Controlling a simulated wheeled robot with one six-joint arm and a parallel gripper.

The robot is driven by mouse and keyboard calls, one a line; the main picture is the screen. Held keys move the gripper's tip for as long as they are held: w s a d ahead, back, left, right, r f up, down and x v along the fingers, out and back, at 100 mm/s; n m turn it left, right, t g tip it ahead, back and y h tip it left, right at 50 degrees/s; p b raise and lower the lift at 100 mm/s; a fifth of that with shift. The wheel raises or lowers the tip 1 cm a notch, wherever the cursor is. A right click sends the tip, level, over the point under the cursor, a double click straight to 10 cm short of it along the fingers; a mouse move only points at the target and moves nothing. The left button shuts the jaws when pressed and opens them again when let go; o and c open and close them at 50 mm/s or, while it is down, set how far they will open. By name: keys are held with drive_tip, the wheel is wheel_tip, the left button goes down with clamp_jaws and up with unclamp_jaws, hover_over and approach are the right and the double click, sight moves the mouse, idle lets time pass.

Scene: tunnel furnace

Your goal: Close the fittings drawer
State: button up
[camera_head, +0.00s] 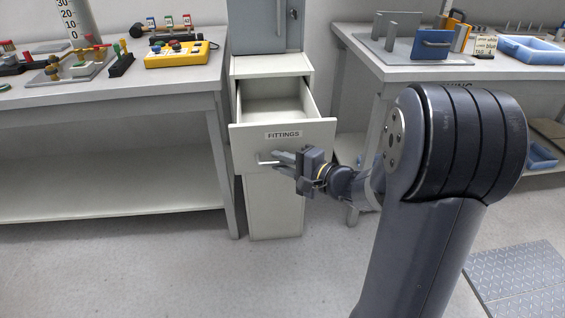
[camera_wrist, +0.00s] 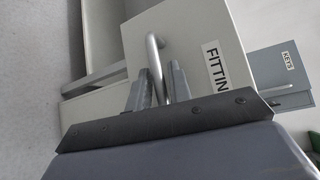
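The fittings drawer (camera_head: 249,139) is pulled out of a narrow white cabinet (camera_head: 275,210). Its front bears a FITTINGS label, which shows sideways in the wrist view (camera_wrist: 215,68). The drawer's inside looks empty from here. Its bar handle (camera_head: 266,162) sits low on the front and shows in the wrist view as a pale bent rod (camera_wrist: 152,50). My gripper (camera_head: 279,161) is at the handle. In the wrist view its two fingers (camera_wrist: 158,72) stand apart, one on each side of the bar, with gaps seeming to show. Whether either finger touches the bar is unclear.
A grey cabinet (camera_head: 262,25) stands on top of the drawer unit; the wrist view shows a KEYS label (camera_wrist: 288,61). A left bench (camera_head: 120,92) and a right bench (camera_head: 400,68) flank the unit, carrying tools and trays. The floor (camera_head: 190,270) in front is clear.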

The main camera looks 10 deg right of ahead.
drive_tip(key=shift+c, duration=0.3)
clamp_jaws()
drive_tip(key=shift+w, duration=0.1)
